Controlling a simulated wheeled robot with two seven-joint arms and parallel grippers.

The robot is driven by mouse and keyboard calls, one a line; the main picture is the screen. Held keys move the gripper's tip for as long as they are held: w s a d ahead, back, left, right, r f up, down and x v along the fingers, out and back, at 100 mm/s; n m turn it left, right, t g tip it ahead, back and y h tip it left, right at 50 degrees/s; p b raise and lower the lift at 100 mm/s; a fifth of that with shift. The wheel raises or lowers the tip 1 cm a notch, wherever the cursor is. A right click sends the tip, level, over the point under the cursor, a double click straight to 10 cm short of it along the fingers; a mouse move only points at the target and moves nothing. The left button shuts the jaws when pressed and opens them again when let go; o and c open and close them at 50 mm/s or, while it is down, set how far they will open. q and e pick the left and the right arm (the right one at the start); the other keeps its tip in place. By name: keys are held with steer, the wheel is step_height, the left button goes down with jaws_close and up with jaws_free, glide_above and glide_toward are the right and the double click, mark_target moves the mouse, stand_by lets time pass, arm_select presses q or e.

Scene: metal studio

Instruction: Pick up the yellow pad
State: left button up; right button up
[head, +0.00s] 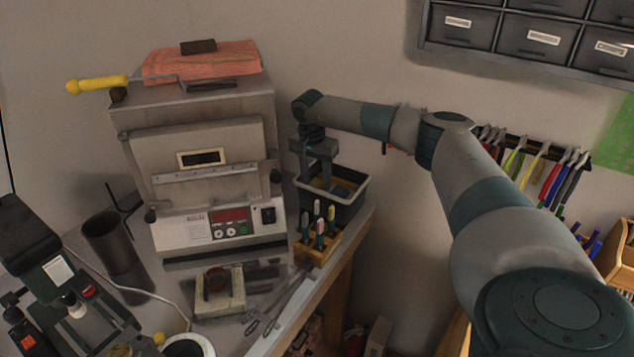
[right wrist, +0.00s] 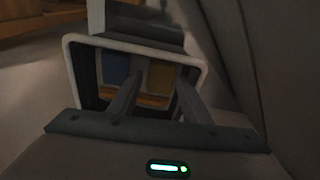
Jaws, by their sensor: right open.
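The yellow pad (right wrist: 160,76) lies inside a dark bin with a pale rim (right wrist: 69,62), next to a blue pad (right wrist: 115,68). In the head view, the bin (head: 345,211) stands right of the furnace, and a little of the yellow pad (head: 346,186) shows inside it. My right gripper (head: 322,176) points down over the bin. In the right wrist view, its two fingers (right wrist: 158,84) are apart, with the yellow pad seen between them. I cannot tell how far the tips are above the pad. My left gripper is not in view.
A grey furnace (head: 196,170) stands close left of the bin. A wooden holder with small tools (head: 316,243) stands in front of the bin. Tongs (head: 275,308) lie near the bench's edge. Pliers (head: 540,165) hang on the wall behind my right arm.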

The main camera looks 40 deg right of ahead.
steer(key=shift+f, duration=0.2)
stand_by(0.3)
steer(key=c, duration=0.8)
steer(key=shift+r, duration=0.15)
